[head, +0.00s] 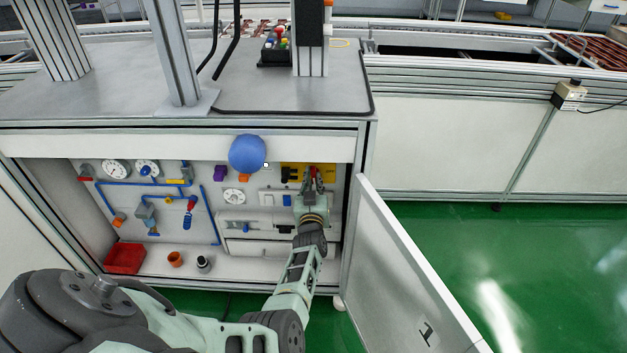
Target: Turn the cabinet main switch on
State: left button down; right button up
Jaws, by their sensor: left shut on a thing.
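The cabinet main switch has a red handle (313,170) on a yellow plate (328,173) at the upper right of the open cabinet's back panel. My left gripper (313,181) reaches in from below and is shut on the red handle. The fingers cover part of the handle, so its exact angle is hard to tell. My right gripper is not in view.
The cabinet door (405,270) stands open at the right. A blue ball (247,153) shows in front of the cabinet's upper edge. A red tray (124,258) and orange cup (175,259) stand on the cabinet floor.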

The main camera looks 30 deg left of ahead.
pick_arm(q)
jog(key=shift+f+m, duration=0.1)
jog(key=shift+m, duration=0.4)
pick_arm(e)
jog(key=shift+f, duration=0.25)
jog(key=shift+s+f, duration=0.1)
pick_arm(q)
jog(key=c, duration=1.8)
grip_release()
jog(key=shift+o, duration=0.2)
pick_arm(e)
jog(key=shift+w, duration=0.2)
